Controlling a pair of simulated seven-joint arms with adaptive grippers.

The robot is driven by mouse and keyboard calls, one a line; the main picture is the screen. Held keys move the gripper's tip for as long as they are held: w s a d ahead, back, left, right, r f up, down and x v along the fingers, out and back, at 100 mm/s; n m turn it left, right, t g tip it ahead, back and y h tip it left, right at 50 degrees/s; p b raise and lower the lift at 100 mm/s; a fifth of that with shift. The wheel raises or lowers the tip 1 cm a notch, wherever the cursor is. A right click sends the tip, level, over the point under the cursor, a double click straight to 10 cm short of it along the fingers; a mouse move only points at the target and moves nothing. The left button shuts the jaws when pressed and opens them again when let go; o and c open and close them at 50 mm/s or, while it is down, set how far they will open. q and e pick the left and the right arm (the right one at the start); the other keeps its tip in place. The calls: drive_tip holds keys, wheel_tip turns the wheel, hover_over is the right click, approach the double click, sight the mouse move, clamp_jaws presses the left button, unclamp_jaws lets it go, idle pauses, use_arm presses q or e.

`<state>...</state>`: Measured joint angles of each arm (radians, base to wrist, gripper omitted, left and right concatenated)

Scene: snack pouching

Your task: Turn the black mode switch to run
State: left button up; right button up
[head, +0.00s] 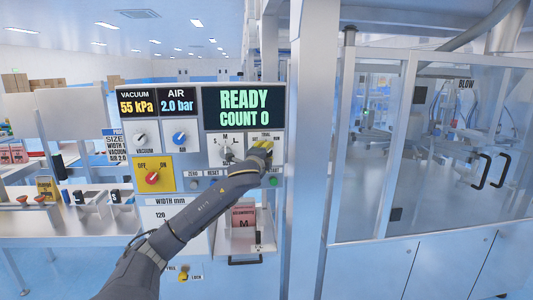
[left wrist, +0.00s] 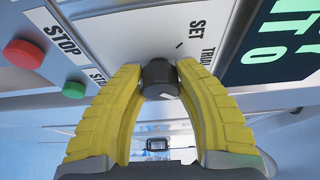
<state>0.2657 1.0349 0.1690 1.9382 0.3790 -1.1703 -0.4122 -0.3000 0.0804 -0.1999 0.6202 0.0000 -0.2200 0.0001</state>
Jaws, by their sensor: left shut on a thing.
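The black mode switch (left wrist: 159,79) is a round knob on a white panel plate. In the left wrist view the words SET and TRIAL are printed near it; I cannot read a RUN label or tell which position the knob points to. My left gripper (left wrist: 158,84) has its yellow fingers closed around the knob, one on each side. In the head view the left gripper (head: 262,150) is at the plate under the display and covers the knob. My right gripper is not in view.
The display (head: 243,108) reads READY, COUNT 0. Red (left wrist: 24,53) and green (left wrist: 74,90) buttons sit close to the left gripper. Another selector knob (head: 226,154) and a red switch on yellow (head: 152,177) are left of it. A glazed machine enclosure (head: 380,150) stands to the right.

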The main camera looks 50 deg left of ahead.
use_arm(q)
drive_tip(key=shift+r, duration=0.1)
drive_tip(key=o, duration=1.3)
drive_tip(key=v, duration=1.2)
